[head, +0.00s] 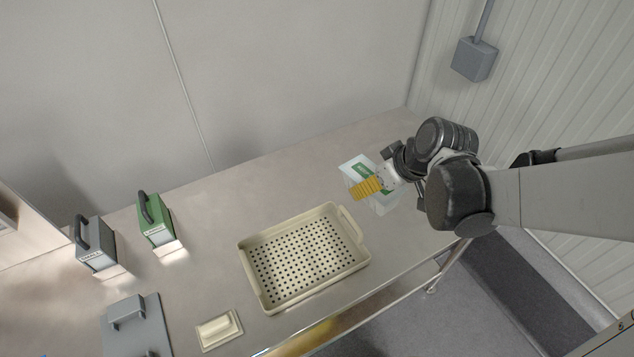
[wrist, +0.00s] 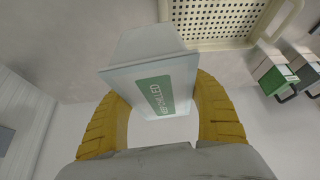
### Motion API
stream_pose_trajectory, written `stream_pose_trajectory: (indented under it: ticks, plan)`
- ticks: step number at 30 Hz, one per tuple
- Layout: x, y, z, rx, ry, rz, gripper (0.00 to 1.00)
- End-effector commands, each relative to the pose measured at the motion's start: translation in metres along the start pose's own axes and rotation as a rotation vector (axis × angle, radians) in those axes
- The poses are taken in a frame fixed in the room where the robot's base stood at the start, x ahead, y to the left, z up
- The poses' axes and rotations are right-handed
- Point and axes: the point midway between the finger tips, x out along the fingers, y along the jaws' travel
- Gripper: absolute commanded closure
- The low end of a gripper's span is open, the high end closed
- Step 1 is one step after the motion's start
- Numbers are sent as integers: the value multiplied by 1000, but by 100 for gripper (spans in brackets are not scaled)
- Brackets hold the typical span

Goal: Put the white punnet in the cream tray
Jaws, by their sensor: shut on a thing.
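The white punnet (head: 355,169) has a pale lid with a green label, and it is to the right of the tray in the head view. It shows large in the wrist view (wrist: 138,48), between the yellow fingers of my gripper (wrist: 165,125). My gripper (head: 368,187) is shut on the punnet; in the head view its fingers and wrist hide part of it. The cream tray (head: 254,291) lies on the table, perforated and empty, with raised rims and end handles. Its corner shows at the top of the wrist view (wrist: 225,43). I cannot tell how far the punnet is above the table.
A green handled box (head: 155,219) and a grey handled box (head: 95,245) stand at the left. A cream block on a plate (head: 218,330) and a grey plate with a handle (head: 136,325) lie near the front. A wall runs behind the table (head: 300,165). The table between punnet and tray is clear.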

Motion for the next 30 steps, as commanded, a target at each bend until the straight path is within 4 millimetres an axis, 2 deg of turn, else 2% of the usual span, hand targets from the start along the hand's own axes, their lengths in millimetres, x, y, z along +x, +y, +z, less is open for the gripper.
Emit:
stream_pose_trajectory:
  ticks: [4,9,12,15,20,23,30]
  plan:
    - [24,-54,26,-335,19,-202,86]
    - [36,-126,60,-771,39,-473,86]
    - [35,-159,78,-974,48,-605,86]
    - [32,-180,91,-1112,54,-695,86]
    - [36,-193,98,-1213,57,-761,86]
    - [54,-190,90,-1223,57,-767,86]
    - [115,-177,58,-1220,57,-764,86]
